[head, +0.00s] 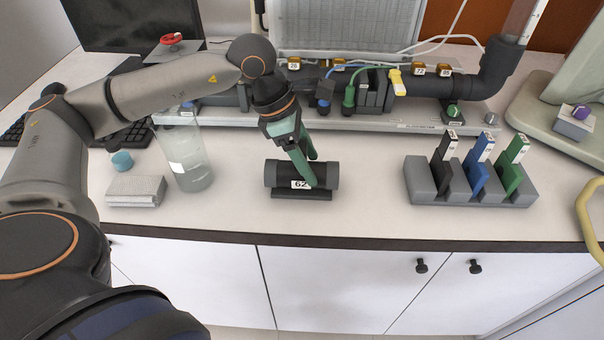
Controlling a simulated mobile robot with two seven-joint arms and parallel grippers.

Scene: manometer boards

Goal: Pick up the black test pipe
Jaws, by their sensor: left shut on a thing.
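The black test pipe (279,176) lies level on its low dark stand near the front of the white counter. A white label reading 62 faces forward on it. My left gripper (312,170), with green fingers, reaches down from above and is shut on the pipe around its middle. The pipe appears to be at its stand; any small gap under it cannot be told. Part of the pipe is hidden behind the fingers. My right gripper does not show.
A grey rack (425,185) with black, blue and green handled pieces stands to the right. A glass cylinder (188,160) and a white block (135,190) stand to the left. A manometer board with a long black pipe (430,84) runs behind. The counter's front edge (230,236) is close.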

